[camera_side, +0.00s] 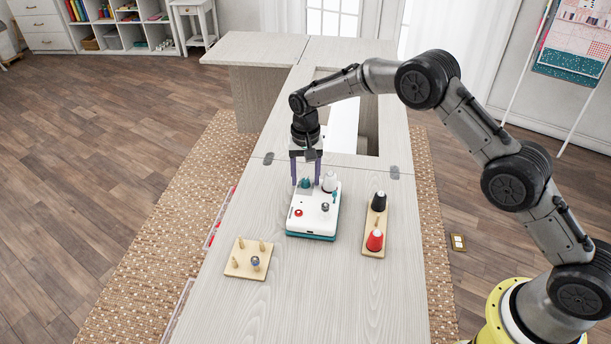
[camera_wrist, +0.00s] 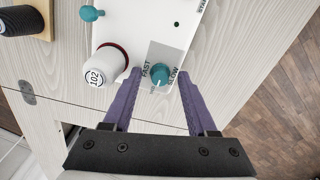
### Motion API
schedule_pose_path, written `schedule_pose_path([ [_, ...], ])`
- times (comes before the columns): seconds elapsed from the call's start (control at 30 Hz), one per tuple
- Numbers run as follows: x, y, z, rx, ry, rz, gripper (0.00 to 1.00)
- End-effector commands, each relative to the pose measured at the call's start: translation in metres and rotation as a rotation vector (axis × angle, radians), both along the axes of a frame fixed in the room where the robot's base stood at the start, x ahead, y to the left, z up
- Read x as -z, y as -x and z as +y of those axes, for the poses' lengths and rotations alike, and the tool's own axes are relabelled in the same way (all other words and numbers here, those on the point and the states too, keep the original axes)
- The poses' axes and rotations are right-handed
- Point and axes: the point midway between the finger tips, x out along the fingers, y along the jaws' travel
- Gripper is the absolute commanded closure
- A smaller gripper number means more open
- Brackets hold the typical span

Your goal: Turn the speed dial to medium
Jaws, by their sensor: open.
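The speed dial (camera_wrist: 160,73) is a small teal knob on a grey plate, with FAST printed on its left and a partly hidden LOW label on its right in the wrist view. A pale pointer mark shows at its lower left edge. It also shows as a teal knob in the side view (camera_side: 305,183), on top of the white serger-like machine (camera_side: 312,212) with a teal base. My gripper (camera_side: 306,180) points down over the dial. Its purple fingers (camera_wrist: 160,76) are open, one on each side of the dial; I cannot tell whether they touch it.
A white spool (camera_side: 329,182) stands close to the dial. A teal lever (camera_wrist: 91,13), a red button (camera_side: 298,213) and a grey knob (camera_side: 325,206) are on the machine. A wooden stand (camera_side: 373,222) with black and red cones is right; a pegboard (camera_side: 240,266) is front left.

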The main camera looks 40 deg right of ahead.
Motion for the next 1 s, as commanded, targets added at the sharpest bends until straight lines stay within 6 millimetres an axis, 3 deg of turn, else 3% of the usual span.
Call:
schedule_pose_path([
  [0.07, -0.0001, 0.0000, 0.0000, 0.000, 0.000, 0.000, 0.42],
  [0.4, -0.0004, 0.0000, 0.0000, 0.000, 0.000, 0.000, 1.00],
  [1.0, -0.0008, -0.0001, -0.0001, -0.102, 0.000, 0.000, 1.00],
])
